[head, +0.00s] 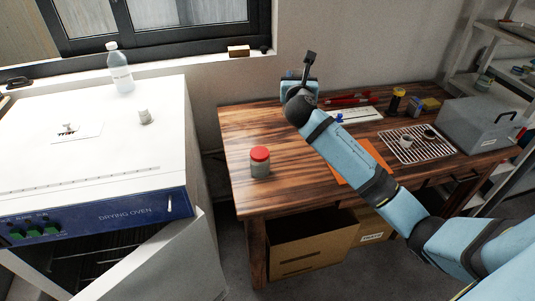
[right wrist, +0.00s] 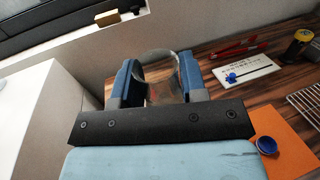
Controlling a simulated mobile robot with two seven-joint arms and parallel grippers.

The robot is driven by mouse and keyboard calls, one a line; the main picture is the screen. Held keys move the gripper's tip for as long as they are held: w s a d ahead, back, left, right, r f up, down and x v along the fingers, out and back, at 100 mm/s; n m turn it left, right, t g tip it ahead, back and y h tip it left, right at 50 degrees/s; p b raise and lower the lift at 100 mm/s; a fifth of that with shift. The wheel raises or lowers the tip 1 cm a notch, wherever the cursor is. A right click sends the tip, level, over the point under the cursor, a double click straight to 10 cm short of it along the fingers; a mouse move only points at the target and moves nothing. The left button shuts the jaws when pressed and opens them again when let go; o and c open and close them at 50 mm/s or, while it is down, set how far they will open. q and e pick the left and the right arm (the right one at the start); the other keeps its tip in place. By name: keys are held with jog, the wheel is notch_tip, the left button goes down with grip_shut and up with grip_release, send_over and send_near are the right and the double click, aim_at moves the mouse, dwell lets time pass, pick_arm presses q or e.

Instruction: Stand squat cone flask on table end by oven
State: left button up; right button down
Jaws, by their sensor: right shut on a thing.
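The squat cone flask (right wrist: 158,66) is clear glass and shows in the right wrist view between my two blue fingers. My right gripper (right wrist: 158,84) is shut on it. In the head view my right gripper (head: 298,88) is at the back left part of the wooden table (head: 232,135), and the arm hides the flask there. I cannot tell whether the flask's base touches the table. The drying oven (head: 125,212) stands left of the table, across a narrow gap. My left gripper is out of view.
A red-lidded jar (head: 260,162) stands near the table's front left. The oven door (head: 165,262) hangs open. An orange sheet (head: 374,160), wire rack (head: 436,150) and grey case (head: 476,124) are to the right. The table's left end around the jar is clear.

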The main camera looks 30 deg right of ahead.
jog(key=shift+w+d+f, duration=0.35)
jog(key=shift+w+d, duration=0.05)
jog(key=shift+d, duration=0.25)
notch_tip(320, 180, down, 19)
jog(key=b, duration=0.5)
jog(key=c, duration=0.7)
grip_release()
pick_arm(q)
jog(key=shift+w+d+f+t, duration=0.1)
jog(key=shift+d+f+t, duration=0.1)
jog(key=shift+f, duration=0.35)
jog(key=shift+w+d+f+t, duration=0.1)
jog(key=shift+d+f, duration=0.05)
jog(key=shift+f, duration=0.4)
pick_arm(e)
jog(key=shift+o, duration=0.2)
jog(key=shift+r, duration=0.15)
pick_arm(q)
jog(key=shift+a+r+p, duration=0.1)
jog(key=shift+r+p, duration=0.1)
jog(key=shift+p, duration=0.5)
pick_arm(e)
jog(key=v, duration=1.2)
jog(key=shift+a, duration=0.25)
